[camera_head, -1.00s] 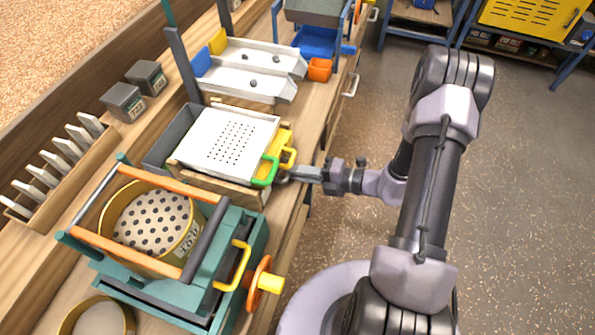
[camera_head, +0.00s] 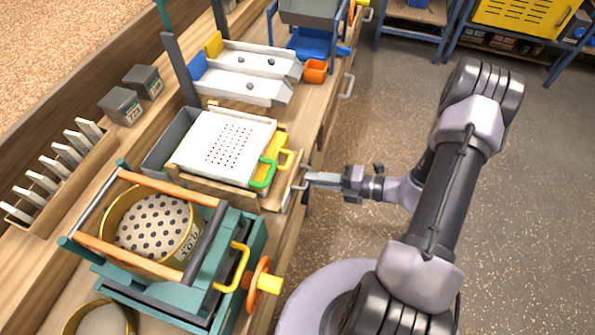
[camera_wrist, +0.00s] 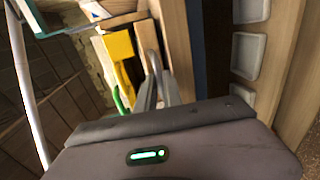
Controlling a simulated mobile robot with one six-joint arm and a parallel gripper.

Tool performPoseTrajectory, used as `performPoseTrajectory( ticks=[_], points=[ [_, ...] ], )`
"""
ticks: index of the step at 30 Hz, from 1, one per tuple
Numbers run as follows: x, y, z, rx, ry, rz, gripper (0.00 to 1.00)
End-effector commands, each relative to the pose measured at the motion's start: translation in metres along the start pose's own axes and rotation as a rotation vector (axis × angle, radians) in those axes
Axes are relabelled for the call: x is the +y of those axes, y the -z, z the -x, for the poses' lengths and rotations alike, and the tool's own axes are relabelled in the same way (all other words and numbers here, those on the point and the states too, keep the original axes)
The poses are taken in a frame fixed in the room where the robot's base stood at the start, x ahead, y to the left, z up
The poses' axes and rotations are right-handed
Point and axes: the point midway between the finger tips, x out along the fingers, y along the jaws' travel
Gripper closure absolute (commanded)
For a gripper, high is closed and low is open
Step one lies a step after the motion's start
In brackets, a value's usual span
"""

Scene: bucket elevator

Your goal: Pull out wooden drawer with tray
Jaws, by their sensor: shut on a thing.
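The wooden drawer (camera_head: 273,196) lies beneath a white perforated tray (camera_head: 216,138) on the bench, and its front end stands out past the tray's green and yellow handles. My gripper (camera_head: 306,179) is shut on the drawer's grey metal handle (camera_head: 295,192) at the bench's front edge. In the wrist view, the fingers (camera_wrist: 166,92) close around the grey handle (camera_wrist: 151,52), beside the yellow part (camera_wrist: 118,50). The fingers hide part of the handle.
A teal sieve frame (camera_head: 243,225) with an orange wheel (camera_head: 259,285) stands close in front of the drawer. The floor to the right of the bench is clear.

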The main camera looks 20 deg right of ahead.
Motion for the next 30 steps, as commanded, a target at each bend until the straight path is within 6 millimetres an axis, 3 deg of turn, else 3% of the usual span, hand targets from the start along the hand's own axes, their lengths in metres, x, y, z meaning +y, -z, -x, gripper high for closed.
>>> performPoseTrajectory(
  ticks=[6,10,22,23,24,30],
  points=[
    [-0.011,-0.002,0.058,-0.007,-0.001,0.001,1.00],
    [-0.016,-0.001,0.078,-0.005,-0.001,0.002,1.00],
    [-0.018,0.000,0.084,-0.002,-0.001,0.000,1.00],
    [-0.018,0.000,0.084,-0.002,-0.001,0.000,0.84],
    [-0.018,0.000,0.084,-0.002,-0.001,0.000,0.80],
    [-0.018,0.000,0.084,-0.002,0.000,0.000,0.80]
  ],
)
